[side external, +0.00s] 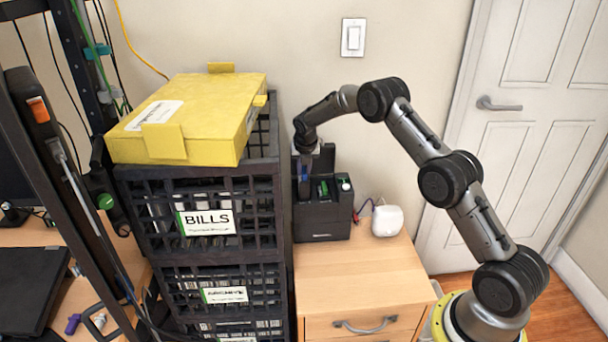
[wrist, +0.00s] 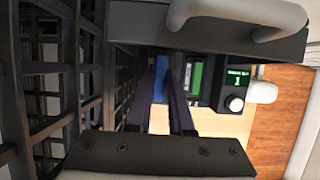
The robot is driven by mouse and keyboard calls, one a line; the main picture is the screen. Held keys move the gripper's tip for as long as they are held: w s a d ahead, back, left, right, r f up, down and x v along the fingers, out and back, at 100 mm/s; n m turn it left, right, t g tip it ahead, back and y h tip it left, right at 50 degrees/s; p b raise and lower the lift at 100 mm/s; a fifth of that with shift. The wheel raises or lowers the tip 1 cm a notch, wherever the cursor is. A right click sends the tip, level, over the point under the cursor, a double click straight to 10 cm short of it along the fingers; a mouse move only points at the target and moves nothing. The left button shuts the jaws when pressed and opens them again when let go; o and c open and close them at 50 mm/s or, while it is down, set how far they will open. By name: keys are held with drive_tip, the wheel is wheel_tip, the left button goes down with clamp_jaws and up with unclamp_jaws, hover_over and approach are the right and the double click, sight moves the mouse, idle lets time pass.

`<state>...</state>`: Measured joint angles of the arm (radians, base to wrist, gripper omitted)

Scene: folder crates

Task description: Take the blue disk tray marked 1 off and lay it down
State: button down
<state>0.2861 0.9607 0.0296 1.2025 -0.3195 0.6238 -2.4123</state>
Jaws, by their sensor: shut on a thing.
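The blue disk tray (side external: 304,172) shows as a narrow blue strip at the left of a black disk unit (side external: 322,222) in the side view. In the wrist view the tray (wrist: 161,78) lies between my two dark fingers. My gripper (wrist: 162,90) points down at the unit and is shut on the tray. In the side view my gripper (side external: 304,155) is over the unit's left end. A green part (wrist: 195,77) sits beside the tray. I cannot read a mark on the tray, and cannot tell how far it sits in its slot.
Black stacked crates (side external: 205,215) stand close at the left, with a yellow folder box (side external: 190,120) on top. The wooden cabinet top (side external: 350,270) is clear in front of the unit. A white box (side external: 387,220) with a cable stands at its right.

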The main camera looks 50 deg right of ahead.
drive_tip(key=shift+r, duration=1.35)
drive_tip(key=shift+r, duration=0.1)
drive_tip(key=shift+r, duration=0.9)
